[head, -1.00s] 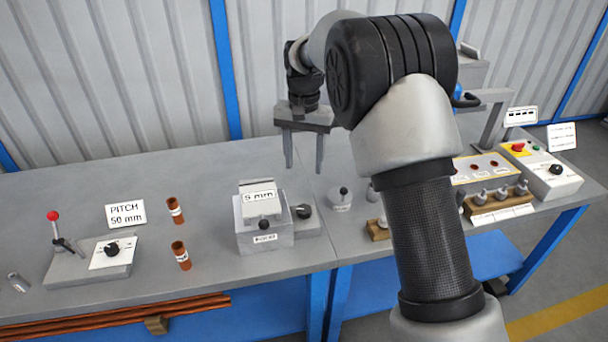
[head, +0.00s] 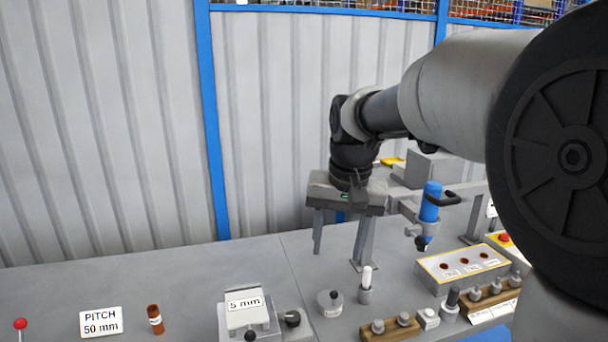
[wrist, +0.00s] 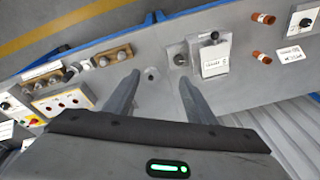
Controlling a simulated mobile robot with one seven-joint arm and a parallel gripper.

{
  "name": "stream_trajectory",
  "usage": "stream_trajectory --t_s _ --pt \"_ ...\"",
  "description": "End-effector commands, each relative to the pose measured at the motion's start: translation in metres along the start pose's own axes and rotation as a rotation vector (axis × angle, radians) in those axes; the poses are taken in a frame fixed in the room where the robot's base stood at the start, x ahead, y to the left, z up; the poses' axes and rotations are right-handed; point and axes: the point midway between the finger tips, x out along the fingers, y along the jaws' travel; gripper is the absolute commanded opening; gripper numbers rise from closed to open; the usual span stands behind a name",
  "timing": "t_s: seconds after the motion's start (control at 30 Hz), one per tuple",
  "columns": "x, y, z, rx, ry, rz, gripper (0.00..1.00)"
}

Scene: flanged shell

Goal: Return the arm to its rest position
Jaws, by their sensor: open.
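My gripper (head: 338,243) is open and empty in the head view, fingers pointing down, above the back of the grey workbench (head: 180,270). My arm reaches in from the right of the head view and hides part of the bench's right side.
A copper tube (head: 155,318) stands left.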

Motion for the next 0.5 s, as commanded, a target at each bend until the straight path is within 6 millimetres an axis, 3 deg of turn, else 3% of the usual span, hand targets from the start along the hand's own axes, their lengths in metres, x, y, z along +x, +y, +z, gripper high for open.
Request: stream_trajectory --t_s 0.03,0.2,0.5 --pt "-0.018 0.015 0.019 -0.01 0.035 -0.008 0.5" --pt "-0.046 0.054 0.082 -0.062 0.133 -0.013 0.5" --pt "-0.047 0.091 0.157 -0.127 0.246 0.01 0.5"
